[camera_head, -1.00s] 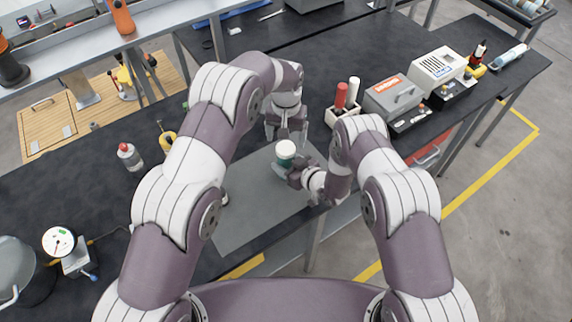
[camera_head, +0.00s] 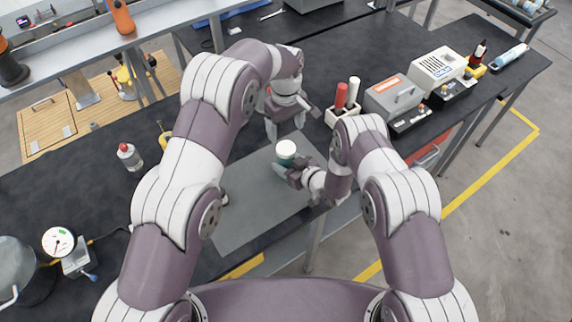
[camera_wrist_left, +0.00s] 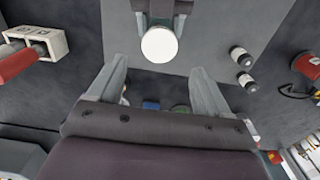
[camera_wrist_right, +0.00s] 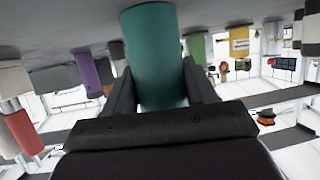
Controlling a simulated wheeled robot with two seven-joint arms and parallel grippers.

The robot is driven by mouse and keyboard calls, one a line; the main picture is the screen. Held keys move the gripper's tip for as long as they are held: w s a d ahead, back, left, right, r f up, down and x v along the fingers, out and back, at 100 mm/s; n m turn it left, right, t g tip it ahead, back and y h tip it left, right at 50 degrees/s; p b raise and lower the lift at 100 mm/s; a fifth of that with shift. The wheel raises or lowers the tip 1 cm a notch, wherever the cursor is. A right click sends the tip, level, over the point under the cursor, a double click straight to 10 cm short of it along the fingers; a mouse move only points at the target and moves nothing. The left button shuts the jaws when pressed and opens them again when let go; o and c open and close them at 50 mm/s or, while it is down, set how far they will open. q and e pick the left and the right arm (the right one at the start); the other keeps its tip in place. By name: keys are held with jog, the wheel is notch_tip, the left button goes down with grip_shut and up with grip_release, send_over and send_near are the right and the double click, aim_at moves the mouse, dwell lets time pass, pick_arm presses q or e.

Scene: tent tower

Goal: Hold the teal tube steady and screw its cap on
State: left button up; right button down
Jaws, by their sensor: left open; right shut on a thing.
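The teal tube (camera_head: 282,166) stands upright on the grey mat (camera_head: 245,215), with a white cap (camera_head: 286,149) on its top end. My right gripper (camera_head: 294,174) is shut on the tube from the right side; in the right wrist view the teal body (camera_wrist_right: 158,60) sits between its fingers. My left gripper (camera_head: 284,128) is open and empty, above and behind the tube. In the left wrist view the round white cap (camera_wrist_left: 159,44) shows beyond the spread fingers (camera_wrist_left: 155,85). Whether the cap is fully tight cannot be told.
A white rack (camera_head: 341,115) with red and white tubes stands right of my left gripper. Grey and white machines (camera_head: 393,96) stand further right. A red-capped bottle (camera_head: 130,157) stands at the left. Two small dark cylinders (camera_wrist_left: 241,64) lie near the mat's edge in the left wrist view.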

aim_at(286, 147)
pick_arm(q)
jog(key=shift+f, duration=0.1)
notch_tip(286, 147, down, 8)
jog(key=shift+r, duration=0.1)
dwell(0.4)
